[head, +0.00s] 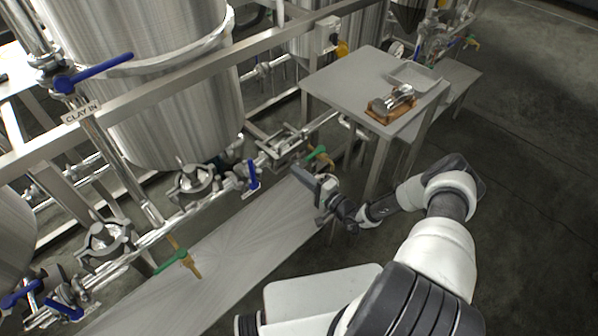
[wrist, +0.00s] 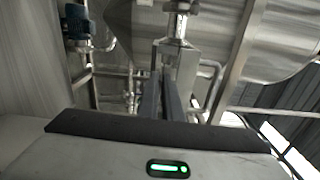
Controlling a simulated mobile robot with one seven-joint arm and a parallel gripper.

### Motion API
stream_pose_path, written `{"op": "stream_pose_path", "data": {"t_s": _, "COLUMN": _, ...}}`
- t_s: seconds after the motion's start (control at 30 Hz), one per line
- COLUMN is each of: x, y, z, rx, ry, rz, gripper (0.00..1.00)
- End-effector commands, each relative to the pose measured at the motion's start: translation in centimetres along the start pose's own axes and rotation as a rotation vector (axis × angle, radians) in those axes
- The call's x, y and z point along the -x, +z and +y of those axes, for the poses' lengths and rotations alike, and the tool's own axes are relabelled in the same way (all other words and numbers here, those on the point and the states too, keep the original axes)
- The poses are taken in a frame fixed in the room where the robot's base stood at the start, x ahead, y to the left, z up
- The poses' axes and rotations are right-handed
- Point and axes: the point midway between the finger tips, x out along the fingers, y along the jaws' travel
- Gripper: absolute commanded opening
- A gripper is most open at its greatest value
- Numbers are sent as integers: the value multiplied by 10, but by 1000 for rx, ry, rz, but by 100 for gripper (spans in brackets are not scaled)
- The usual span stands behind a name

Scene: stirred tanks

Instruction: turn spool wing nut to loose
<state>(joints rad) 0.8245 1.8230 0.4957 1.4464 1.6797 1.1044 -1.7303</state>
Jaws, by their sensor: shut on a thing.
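My gripper (head: 318,182) is at the pipe run beside the grey walkway, below the near corner of the steel table. In the wrist view my two dark fingers (wrist: 164,88) are close together and reach up to a bright metal fitting (wrist: 180,52) with an upright stem, under a large steel vessel. The gripper is shut on a small part there, which I take to be the spool wing nut. The nut itself is hidden by the fingers in both views, so its turn and looseness cannot be seen.
A green-handled valve (head: 316,153) sits right behind my gripper, and a blue-handled valve (head: 252,176) is to its left. A steel table (head: 345,75) with a wooden tray of metal parts stands behind. A large tank (head: 160,100) is at the left. Floor at the right is clear.

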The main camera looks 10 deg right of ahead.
Motion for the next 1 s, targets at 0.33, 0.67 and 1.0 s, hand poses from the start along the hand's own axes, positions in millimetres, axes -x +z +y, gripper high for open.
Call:
{"op": "stream_pose_path", "data": {"t_s": 0.33, "x": 0, "y": 0, "z": 1, "rx": 34, "ry": 1, "rz": 0, "gripper": 0}}
{"op": "stream_pose_path", "data": {"t_s": 0.67, "x": 0, "y": 0, "z": 2, "rx": 33, "ry": 1, "rz": 0, "gripper": 19}}
{"op": "stream_pose_path", "data": {"t_s": 1.0, "x": 1, "y": 0, "z": 1, "rx": 33, "ry": 1, "rz": 0, "gripper": 24}}
